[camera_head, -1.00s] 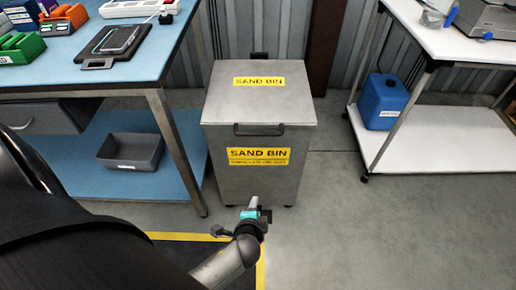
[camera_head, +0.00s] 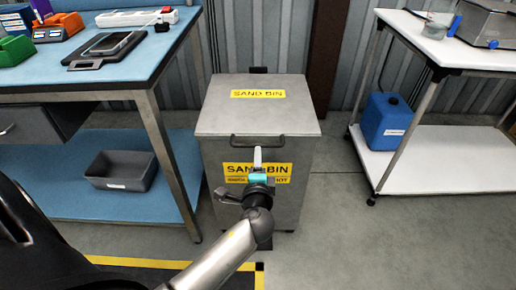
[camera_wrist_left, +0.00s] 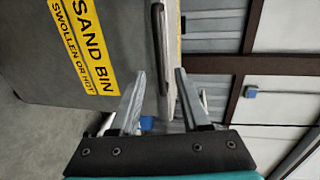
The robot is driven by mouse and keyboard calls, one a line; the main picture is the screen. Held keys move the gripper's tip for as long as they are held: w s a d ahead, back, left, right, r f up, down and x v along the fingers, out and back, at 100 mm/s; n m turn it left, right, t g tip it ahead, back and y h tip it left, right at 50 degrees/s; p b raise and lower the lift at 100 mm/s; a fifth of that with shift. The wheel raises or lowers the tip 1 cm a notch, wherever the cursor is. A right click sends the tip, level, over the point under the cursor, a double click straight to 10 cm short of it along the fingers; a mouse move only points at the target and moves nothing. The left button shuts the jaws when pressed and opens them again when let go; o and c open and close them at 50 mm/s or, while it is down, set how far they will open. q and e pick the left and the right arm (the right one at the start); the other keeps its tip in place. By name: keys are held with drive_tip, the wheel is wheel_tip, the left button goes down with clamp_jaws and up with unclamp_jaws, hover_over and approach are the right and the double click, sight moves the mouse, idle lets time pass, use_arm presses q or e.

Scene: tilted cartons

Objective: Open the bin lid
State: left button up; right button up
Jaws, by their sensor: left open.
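The grey sand bin (camera_head: 222,185) stands on the floor with its flat lid (camera_head: 215,118) closed. A dark bar handle (camera_head: 240,140) runs along the lid's front edge. My left gripper (camera_head: 257,152) is in front of the bin's upper front face, just below the handle, and covers part of the lower yellow label. In the left wrist view my left gripper (camera_wrist_left: 160,73) is open and empty, its two fingers pointing at the lid's edge. The handle (camera_wrist_left: 159,40) lies ahead, between the lines of the fingers; the frames do not show contact. My right gripper is out of view.
A blue workbench (camera_head: 130,75) with a grey tray (camera_head: 122,170) on its lower shelf stands left of the bin. A white table (camera_head: 470,55) with a blue canister (camera_head: 385,121) on its lower shelf stands right. Open floor (camera_head: 350,230) lies at the front right.

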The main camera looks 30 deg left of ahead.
sight(258, 145)
use_arm(q)
drive_tip(key=shift+b+x, duration=1.3)
drive_tip(key=shift+x, duration=2.85)
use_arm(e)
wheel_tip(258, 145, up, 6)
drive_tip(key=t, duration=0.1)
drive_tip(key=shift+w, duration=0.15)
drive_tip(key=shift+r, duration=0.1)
use_arm(q)
clamp_jaws()
